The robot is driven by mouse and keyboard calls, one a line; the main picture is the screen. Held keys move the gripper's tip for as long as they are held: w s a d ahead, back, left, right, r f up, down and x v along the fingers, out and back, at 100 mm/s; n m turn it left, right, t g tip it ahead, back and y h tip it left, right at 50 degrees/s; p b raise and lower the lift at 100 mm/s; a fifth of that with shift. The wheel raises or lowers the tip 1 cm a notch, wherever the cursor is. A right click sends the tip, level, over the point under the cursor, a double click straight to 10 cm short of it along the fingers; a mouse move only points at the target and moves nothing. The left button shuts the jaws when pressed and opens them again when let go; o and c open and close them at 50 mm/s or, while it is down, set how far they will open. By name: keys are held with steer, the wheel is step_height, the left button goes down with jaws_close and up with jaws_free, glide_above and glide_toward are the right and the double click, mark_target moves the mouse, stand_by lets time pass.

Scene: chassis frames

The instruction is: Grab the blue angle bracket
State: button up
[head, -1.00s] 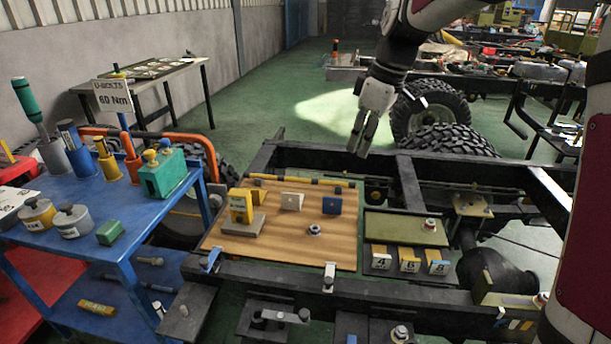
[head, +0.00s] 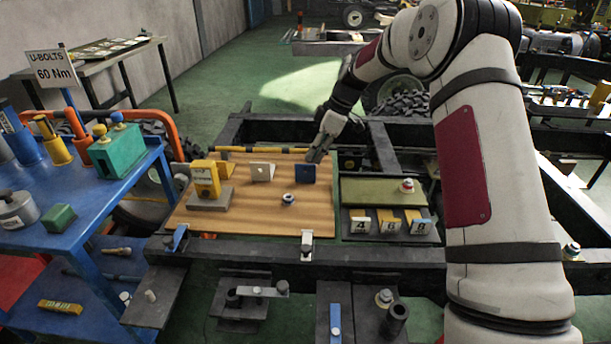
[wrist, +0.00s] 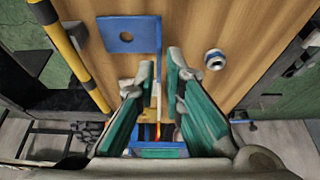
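The blue angle bracket (head: 305,173) stands on the wooden board (head: 260,215), right of a pale bracket (head: 262,172). In the wrist view the blue bracket (wrist: 125,36) shows one plate with a hole, and its other plate is seen edge-on. My gripper (head: 317,156) is low over the board at the bracket's upper right in the head view. In the wrist view my gripper (wrist: 160,66) is open, its teal-padded fingers on either side of the bracket's edge-on plate. I cannot tell whether either finger touches it.
A yellow stand on a grey base (head: 207,180) and a nut (head: 288,199) are on the board. A yellow bar (head: 250,149) runs along its back edge. A tray with numbered blocks (head: 388,222) lies to the right. A blue cart (head: 110,195) stands left.

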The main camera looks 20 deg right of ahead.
mark_target(305, 180)
steer(key=b+x, duration=0.1)
steer(key=x, duration=0.6)
steer(key=shift+w+a+f, duration=0.1)
steer(key=shift+a+f, duration=0.05)
steer(key=shift+f, duration=0.05)
jaws_close()
steer(key=shift+r, duration=0.1)
